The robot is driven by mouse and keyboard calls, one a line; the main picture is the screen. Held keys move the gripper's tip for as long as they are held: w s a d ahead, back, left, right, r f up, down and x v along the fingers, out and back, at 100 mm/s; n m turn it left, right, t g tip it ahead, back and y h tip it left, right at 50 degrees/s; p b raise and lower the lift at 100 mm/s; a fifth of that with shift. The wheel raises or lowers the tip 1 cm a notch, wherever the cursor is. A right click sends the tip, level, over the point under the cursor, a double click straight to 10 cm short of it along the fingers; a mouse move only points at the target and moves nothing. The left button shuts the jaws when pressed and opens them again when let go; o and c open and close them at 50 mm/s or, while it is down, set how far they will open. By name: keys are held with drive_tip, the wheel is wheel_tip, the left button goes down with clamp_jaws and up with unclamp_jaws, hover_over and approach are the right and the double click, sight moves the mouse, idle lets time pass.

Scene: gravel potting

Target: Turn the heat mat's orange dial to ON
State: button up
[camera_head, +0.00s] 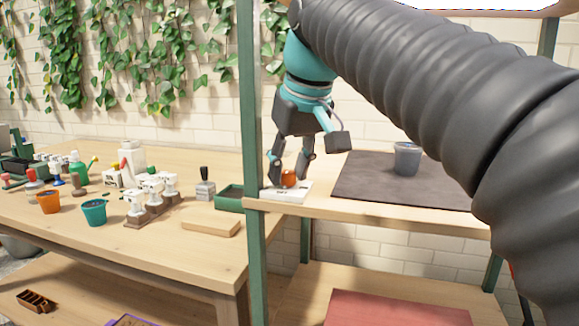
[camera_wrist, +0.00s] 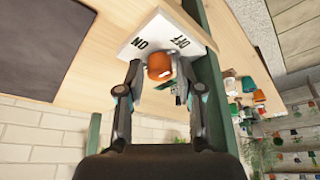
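The orange dial (camera_head: 289,178) sits on a white control box (camera_head: 287,193) at the left end of the wooden shelf. In the wrist view the dial (camera_wrist: 160,67) is between the box's black ON and OFF labels; which label it points to cannot be told. The dark heat mat (camera_head: 350,185) lies to the right of the box. My gripper (camera_head: 288,173) points down over the box, one finger on each side of the dial. In the wrist view my gripper (camera_wrist: 160,75) is open, with gaps seeming to show between the fingers and the dial.
A grey pot (camera_head: 407,160) stands on the mat. A green post (camera_head: 251,130) rises just left of the box. A green tray (camera_head: 229,198) and a wooden block (camera_head: 211,222) lie on the left bench, with several pots and tools beyond.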

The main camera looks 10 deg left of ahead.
drive_tip(key=shift+f, duration=0.1)
clamp_jaws()
idle(0.3)
drive_tip(key=n+g, duration=0.1)
drive_tip(key=n, duration=0.2)
drive_tip(key=shift+w+y, duration=0.1)
drive_tip(key=shift+y, duration=0.2)
drive_tip(key=n, duration=0.2)
drive_tip(key=n+g, duration=0.1)
drive_tip(key=n, duration=0.1)
drive_tip(key=shift+w+n+g+y, duration=0.1)
drive_tip(key=shift+n+g+y, duration=0.2)
drive_tip(key=shift+y, duration=0.1)
drive_tip(key=n+g, duration=0.1)
drive_tip(key=n, duration=0.2)
drive_tip(key=shift+w+n+g, duration=0.1)
drive_tip(key=shift+n+g, duration=0.7)
drive_tip(key=shift+n, duration=1.3)
